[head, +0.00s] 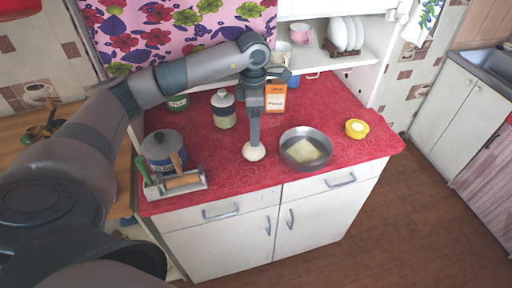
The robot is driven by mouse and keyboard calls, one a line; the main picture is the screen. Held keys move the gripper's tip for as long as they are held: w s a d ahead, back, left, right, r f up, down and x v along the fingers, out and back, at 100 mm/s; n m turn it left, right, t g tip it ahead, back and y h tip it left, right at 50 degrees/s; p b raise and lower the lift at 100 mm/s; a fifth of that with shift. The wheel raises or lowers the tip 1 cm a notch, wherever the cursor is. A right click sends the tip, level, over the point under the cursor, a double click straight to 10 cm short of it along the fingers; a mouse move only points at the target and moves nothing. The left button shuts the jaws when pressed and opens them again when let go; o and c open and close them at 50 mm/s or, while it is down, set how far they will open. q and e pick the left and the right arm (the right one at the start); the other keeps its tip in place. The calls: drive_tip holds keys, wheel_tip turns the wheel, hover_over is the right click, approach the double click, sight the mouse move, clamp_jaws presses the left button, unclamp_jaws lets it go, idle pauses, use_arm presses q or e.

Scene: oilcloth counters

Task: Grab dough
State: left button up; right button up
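The dough (254,153) is a small pale ball on the red patterned oilcloth, near the counter's front edge and left of a metal pan. My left gripper (254,140) points straight down over it, with its fingertips at the top of the ball. The fingers are seen edge-on and overlap, so I cannot tell whether they are open or shut on the dough. My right gripper is not in view.
The metal pan (285,153) holds something pale yellow. A yellow dish (357,129) stands to its right. Behind are a lidded jar (223,111) and an orange-white box (274,97). A blue-grey pot (161,148) and a rack with a rolling pin (183,182) stand left.

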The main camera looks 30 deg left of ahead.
sight(254, 150)
use_arm(q)
drive_tip(key=shift+f, duration=0.45)
drive_tip(key=shift+f+b, duration=0.45)
drive_tip(key=shift+f, duration=0.35)
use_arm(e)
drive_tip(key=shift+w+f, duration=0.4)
use_arm(q)
drive_tip(key=shift+s+f, duration=0.15)
drive_tip(key=shift+f, duration=0.25)
drive_tip(key=shift+s+d+f+b, duration=0.1)
drive_tip(key=shift+f+b, duration=0.6)
drive_tip(key=shift+f, duration=1.45)
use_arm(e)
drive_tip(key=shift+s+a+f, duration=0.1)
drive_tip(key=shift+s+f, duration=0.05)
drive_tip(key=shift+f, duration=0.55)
use_arm(q)
drive_tip(key=shift+c, duration=0.4)
